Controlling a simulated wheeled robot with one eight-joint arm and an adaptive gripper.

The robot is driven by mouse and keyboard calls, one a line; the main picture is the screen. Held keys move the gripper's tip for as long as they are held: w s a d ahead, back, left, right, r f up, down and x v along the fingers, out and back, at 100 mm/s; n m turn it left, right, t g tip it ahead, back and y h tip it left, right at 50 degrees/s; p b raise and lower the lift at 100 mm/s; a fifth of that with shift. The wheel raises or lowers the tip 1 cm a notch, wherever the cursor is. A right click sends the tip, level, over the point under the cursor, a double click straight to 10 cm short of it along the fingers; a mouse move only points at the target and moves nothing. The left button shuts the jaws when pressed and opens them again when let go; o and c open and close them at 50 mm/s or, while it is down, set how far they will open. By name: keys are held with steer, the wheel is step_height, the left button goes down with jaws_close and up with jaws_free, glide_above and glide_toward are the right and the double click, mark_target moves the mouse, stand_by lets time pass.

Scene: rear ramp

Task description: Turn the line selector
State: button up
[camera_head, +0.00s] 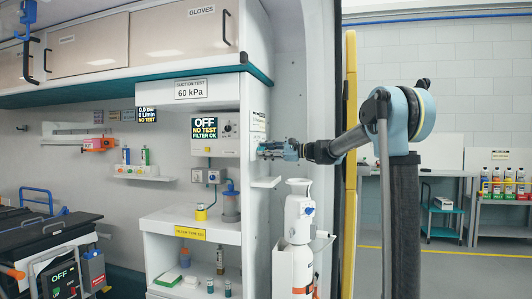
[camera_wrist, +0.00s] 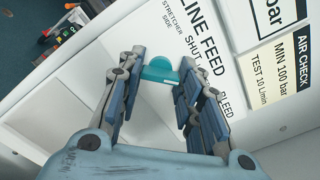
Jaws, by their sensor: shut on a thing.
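The line selector (camera_wrist: 160,72) is a small teal handle on a white panel in the wrist view. It sits beside a white label (camera_wrist: 205,42) reading "LINE FEED", with "SHUT" and "BLEED" partly visible. My gripper (camera_wrist: 163,60) has one finger on each side of the handle and is shut on it. In the head view my gripper (camera_head: 266,150) reaches from the right to the side panel of the cabinet. The selector itself is hidden there behind the fingers.
A small white shelf (camera_head: 266,183) juts out just below my gripper. A white cylinder unit (camera_head: 299,222) stands under it. A test panel (camera_head: 214,131) showing "OFF NO TEST FILTER OK" is to the left. A yellow upright edge (camera_head: 350,150) stands close behind my arm.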

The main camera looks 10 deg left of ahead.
steer(key=shift+r+n, duration=0.1)
steer(key=shift+n, duration=0.2)
steer(key=shift+w+n, duration=0.1)
steer(key=shift+n, duration=8.4)
steer(key=o, duration=1.1)
steer(key=shift+c, duration=0.2)
steer(key=shift+d, duration=0.15)
